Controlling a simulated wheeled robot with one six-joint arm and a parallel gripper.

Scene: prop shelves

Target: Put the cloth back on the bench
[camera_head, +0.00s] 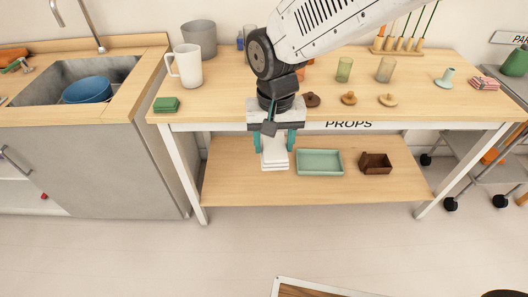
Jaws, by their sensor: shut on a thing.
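My gripper (274,142) points down in front of the bench's front edge. Its teal fingers are shut on a white, layered thing that looks like a folded cloth (274,160). In the picture the cloth overlaps the lower shelf; I cannot tell its exact height above it. The bench (220,108) has a pale wooden top, white legs and a "PROPS" label on its front. A green folded cloth (166,104) lies at the top's front left. A red and white folded cloth (485,83) lies at its right end.
The bench top holds a white jug (187,65), a grey bucket (200,37), glasses (344,69) and several wooden knobs (349,98). The lower shelf (235,180) carries a green tray (320,161) and a brown box (376,163). The top's front left is bare beside the green cloth.

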